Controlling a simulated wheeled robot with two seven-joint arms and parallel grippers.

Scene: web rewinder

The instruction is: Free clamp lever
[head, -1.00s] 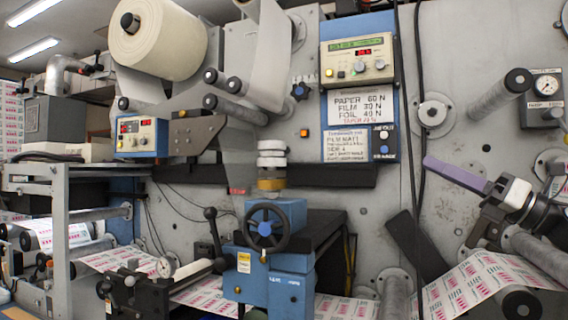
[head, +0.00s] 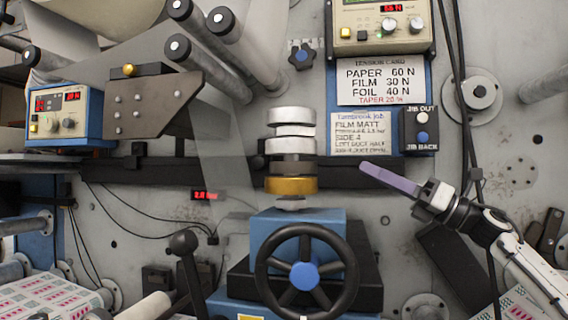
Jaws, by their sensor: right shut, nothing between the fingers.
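A black lever with a round ball knob (head: 184,243) stands up at the lower left of the blue block; I take it for the clamp lever, though its foot is cut off by the picture's bottom edge. My right gripper (head: 366,168) comes in from the lower right, its lavender fingers pointing left and slightly up. It is shut and empty, well apart from the lever, to the right of the stacked metal rings. My left gripper is not in view.
A black handwheel (head: 304,233) sits on the front of the blue block (head: 270,228). Silver and brass rings (head: 291,186) stack above it. A switch box (head: 418,131) and dangling cables are near my right gripper. Printed web (head: 50,300) lies lower left.

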